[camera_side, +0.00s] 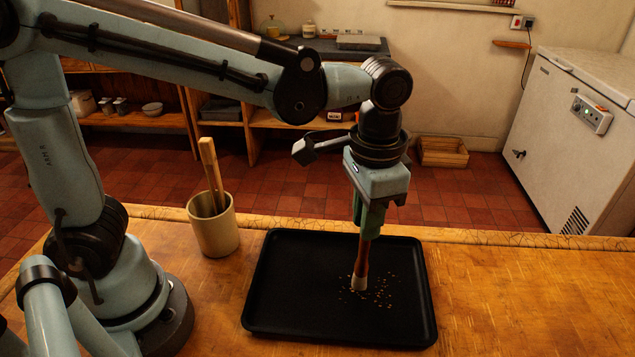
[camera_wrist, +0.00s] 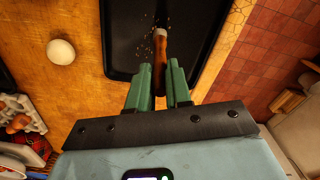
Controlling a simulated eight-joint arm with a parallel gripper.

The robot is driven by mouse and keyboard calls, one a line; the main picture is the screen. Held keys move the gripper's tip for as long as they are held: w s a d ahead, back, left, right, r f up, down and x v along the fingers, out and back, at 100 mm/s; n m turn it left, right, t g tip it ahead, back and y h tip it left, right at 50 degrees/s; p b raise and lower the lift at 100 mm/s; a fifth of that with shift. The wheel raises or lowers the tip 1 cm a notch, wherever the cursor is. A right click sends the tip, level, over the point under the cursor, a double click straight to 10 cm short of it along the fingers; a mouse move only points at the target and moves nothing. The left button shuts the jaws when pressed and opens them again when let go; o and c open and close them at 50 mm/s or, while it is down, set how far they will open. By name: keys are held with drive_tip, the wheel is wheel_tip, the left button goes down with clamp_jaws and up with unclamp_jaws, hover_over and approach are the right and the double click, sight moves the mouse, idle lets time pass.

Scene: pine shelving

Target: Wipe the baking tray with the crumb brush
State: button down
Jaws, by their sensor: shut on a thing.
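The crumb brush (camera_side: 363,256) has a brown wooden handle and a pale bristle end pointing down. My gripper (camera_side: 369,222) is shut on its handle and holds it nearly upright above the middle of the black baking tray (camera_side: 290,270). The bristle end is at the tray's floor, beside scattered crumbs (camera_side: 379,293); I cannot tell whether it touches. In the wrist view, the brush (camera_wrist: 161,50) sits between the green fingers (camera_wrist: 159,75), with crumbs (camera_wrist: 146,48) beside it and the tray (camera_wrist: 121,40) beyond. The fingers hide part of the handle.
A cream pot (camera_side: 214,232) with wooden utensils stands left of the tray on the wooden worktop (camera_side: 520,300). The worktop right of the tray is clear. In the wrist view, a white round object (camera_wrist: 61,50) and an egg carton (camera_wrist: 20,113) lie to the left.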

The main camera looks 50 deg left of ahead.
drive_tip(key=shift+w+d, duration=1.8)
drive_tip(key=shift+d, duration=1.75)
drive_tip(key=shift+s+a, duration=3.95)
drive_tip(key=shift+a, duration=0.2)
wheel_tip(320, 180, up, 8)
